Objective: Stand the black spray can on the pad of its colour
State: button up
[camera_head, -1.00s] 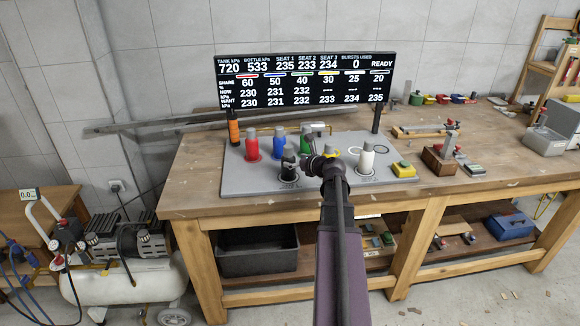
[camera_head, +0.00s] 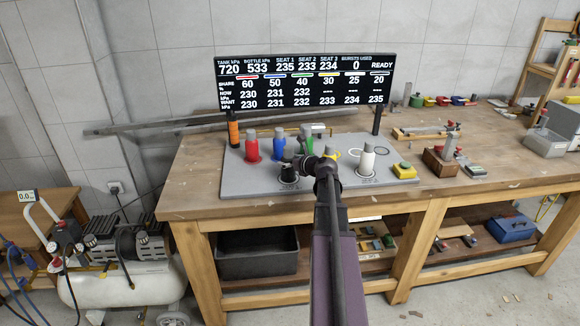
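The black spray can (camera_head: 288,170) stands upright near the front of a grey board on the workbench, inside a pale ring. My gripper (camera_head: 299,163) is low over the board and points left, right beside the black can. Its fingers are small and dark against the can, so I cannot tell whether they touch it or are open. Two empty ring-marked pads, a left one (camera_head: 354,152) and a right one (camera_head: 377,150), lie at the board's back right. I cannot make out their colours surely.
Red (camera_head: 252,150), blue (camera_head: 279,146) and green (camera_head: 306,140) cans stand behind the black one. A yellow can (camera_head: 330,153) is partly hidden by my wrist. A white can (camera_head: 366,161) and a yellow button box (camera_head: 404,171) are to the right. A display (camera_head: 305,82) stands behind.

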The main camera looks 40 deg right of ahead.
aim_at(292, 152)
jog(key=c, duration=0.9)
jog(key=shift+r, duration=0.15)
notch_tip(292, 152, up, 3)
jog(key=p, duration=0.3)
jog(key=shift+r+p, duration=0.2)
jog(key=shift+p, duration=0.15)
jog(key=s+d, duration=0.2)
jog(key=s, duration=0.3)
jog(key=s+d+r+p, duration=0.1)
jog(key=s+d, duration=0.1)
jog(key=s, duration=0.2)
jog(key=s+d, duration=0.2)
jog(key=s, duration=0.3)
jog(key=shift+s+d+r, duration=0.1)
jog(key=shift+s+r, duration=0.05)
jog(key=shift+s, duration=0.2)
